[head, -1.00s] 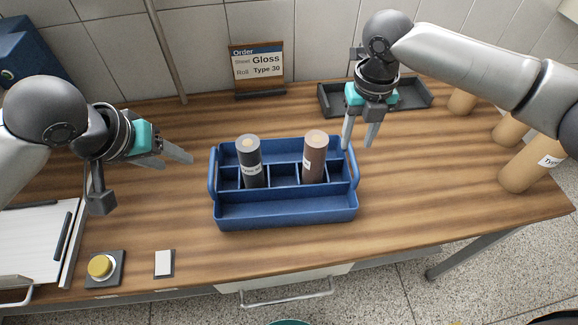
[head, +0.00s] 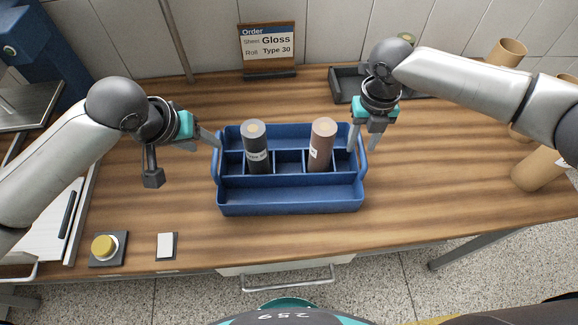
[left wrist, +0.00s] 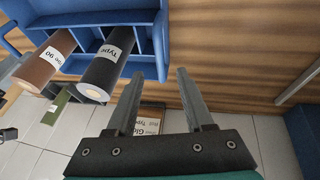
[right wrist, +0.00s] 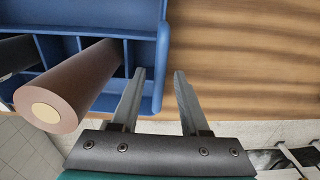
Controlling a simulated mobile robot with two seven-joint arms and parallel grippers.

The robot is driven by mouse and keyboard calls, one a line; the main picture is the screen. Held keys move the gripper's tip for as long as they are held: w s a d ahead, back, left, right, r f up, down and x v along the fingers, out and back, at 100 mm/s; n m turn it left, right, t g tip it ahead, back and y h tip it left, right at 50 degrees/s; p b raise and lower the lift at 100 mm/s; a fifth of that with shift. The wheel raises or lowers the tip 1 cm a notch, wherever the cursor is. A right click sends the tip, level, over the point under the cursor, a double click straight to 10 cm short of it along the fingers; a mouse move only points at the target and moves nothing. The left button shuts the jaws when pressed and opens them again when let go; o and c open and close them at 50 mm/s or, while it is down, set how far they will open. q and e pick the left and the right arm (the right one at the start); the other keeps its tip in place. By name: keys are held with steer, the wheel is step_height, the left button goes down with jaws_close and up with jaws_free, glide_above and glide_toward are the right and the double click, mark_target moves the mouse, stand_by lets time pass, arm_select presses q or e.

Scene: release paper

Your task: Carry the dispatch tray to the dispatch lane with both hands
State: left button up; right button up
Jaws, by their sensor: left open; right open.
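The blue dispatch tray (head: 290,198) sits on the wooden table with a dark roll (head: 256,150) and a brown roll (head: 322,146) upright in its compartments. My left gripper (head: 212,142) is open at the tray's left end handle. In the left wrist view the tray's end (left wrist: 160,40) lies just ahead of the open fingers (left wrist: 158,85). My right gripper (head: 367,141) is open at the right end handle. In the right wrist view that handle (right wrist: 162,50) lies at the gap between the open fingertips (right wrist: 159,75). I cannot tell whether either gripper touches the tray.
An order sign (head: 268,47) reading Gloss, Type 30 stands behind the tray. A dark shallow tray (head: 343,85) is at the back right, with tan rolls (head: 537,170) at the far right. A yellow button (head: 104,247) and a white-topped pad (head: 167,245) are front left.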

mark_target(215, 150)
arm_select(q)
steer(key=x, duration=0.7)
steer(key=shift+w+f, duration=0.1)
steer(key=shift+f, duration=0.2)
arm_select(e)
step_height(215, 150, down, 8)
steer(key=shift+r, duration=0.2)
arm_select(q)
steer(key=c, duration=0.7)
arm_select(e)
jaws_close()
arm_select(q)
jaws_close()
steer(key=shift+r, duration=0.1)
arm_select(e)
steer(key=shift+r, duration=0.1)
